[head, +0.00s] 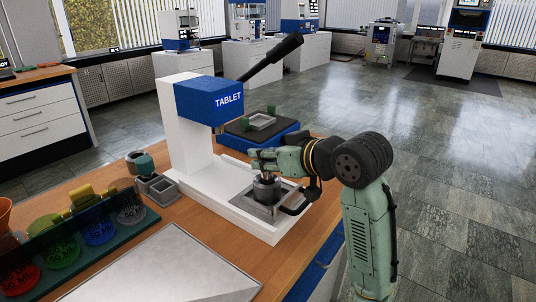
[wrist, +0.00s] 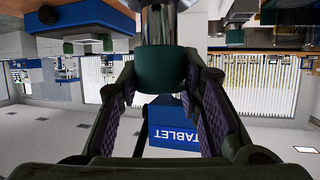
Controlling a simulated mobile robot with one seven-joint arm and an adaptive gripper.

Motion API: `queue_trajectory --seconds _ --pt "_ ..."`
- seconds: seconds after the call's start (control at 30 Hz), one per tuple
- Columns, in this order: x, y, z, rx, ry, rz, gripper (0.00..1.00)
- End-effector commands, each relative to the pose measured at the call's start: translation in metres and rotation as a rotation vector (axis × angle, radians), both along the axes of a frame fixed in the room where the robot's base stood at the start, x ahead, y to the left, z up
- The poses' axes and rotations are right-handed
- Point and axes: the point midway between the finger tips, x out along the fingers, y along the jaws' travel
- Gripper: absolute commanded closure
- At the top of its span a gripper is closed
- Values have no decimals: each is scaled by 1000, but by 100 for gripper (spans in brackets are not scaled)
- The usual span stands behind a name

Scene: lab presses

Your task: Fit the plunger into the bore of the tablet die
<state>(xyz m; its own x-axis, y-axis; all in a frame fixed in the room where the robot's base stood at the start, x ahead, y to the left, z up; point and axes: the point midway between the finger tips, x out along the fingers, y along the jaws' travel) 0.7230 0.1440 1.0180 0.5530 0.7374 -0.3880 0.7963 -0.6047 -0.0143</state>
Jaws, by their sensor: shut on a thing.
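The plunger shows in the wrist view as a dark green cap (wrist: 160,70) with a shiny metal shaft (wrist: 160,24). My gripper (wrist: 160,78) is shut on the cap, with a purple-padded finger on each side. In the head view my gripper (head: 262,160) is just above the tablet die (head: 266,190), a dark grey cylinder on the press's base. A short piece of metal shows between gripper and die. The bore is hidden, and I cannot tell whether the shaft tip is inside it.
The white press (head: 187,125) with its blue TABLET head (head: 210,100) and black lever stands close behind my gripper. A rack of coloured jars (head: 97,232) and a flat pale plate (head: 165,272) lie at the front left.

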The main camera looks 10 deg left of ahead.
Motion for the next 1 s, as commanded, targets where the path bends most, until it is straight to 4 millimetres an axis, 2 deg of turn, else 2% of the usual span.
queue_trajectory --seconds 0.57,0.6,0.93,1.0 --pt "0 0 -15 1 -1 -1 100" --pt "0 0 -15 1 -2 -1 67" --pt "0 0 -14 1 -1 0 45" --pt "0 0 -14 0 0 0 44"
